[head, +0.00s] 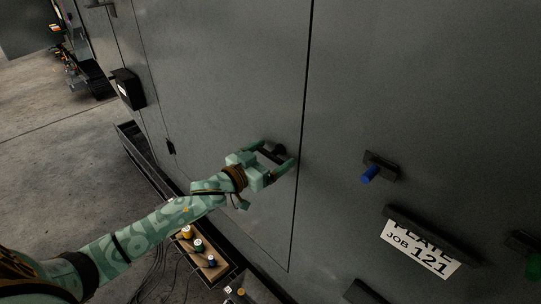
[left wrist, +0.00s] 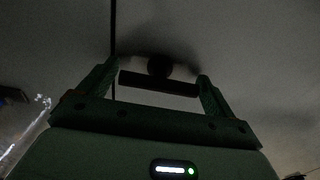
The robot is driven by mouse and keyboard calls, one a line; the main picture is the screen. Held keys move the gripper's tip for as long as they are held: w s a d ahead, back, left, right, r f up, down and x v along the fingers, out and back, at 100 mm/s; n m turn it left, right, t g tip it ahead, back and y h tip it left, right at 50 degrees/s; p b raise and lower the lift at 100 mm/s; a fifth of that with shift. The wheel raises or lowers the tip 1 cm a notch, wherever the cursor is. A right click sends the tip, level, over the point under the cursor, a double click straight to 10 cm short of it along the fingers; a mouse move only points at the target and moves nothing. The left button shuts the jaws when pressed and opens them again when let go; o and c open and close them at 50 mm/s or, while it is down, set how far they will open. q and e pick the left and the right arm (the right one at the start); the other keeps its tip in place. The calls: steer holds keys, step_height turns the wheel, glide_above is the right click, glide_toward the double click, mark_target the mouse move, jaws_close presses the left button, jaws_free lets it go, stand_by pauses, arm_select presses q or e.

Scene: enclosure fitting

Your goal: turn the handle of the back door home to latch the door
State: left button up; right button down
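The back door (head: 225,75) is a grey panel, with a dark seam along its right edge in the head view. Its handle (head: 279,149) is a dark bar on a round hub near that seam. My left gripper (head: 277,153) is at the handle with its fingers spread. In the left wrist view the handle bar (left wrist: 158,84) lies crosswise between the fingertips, its ends close to both fingers. I cannot tell whether they touch. The hub shows behind the bar, and the seam runs just left of it. My right gripper is in neither view.
Right of the seam, a blue peg (head: 369,174) sticks out from a dark bracket, above a white JOB 121 plate (head: 420,248). A green part (head: 533,266) is at the right edge. A black box (head: 128,89) sits left. A tray of coloured spools (head: 232,266) lies below my arm.

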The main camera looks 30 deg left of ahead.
arm_select(q)
steer(key=shift+m, duration=0.3)
steer(key=m+p, duration=0.1)
steer(key=m, duration=0.2)
steer(key=shift+m, duration=0.3)
steer(key=m, duration=0.5)
steer(key=shift+p, duration=0.4)
steer(key=m, duration=0.5)
steer(key=shift+m, duration=1.9)
steer(key=shift+f, duration=0.1)
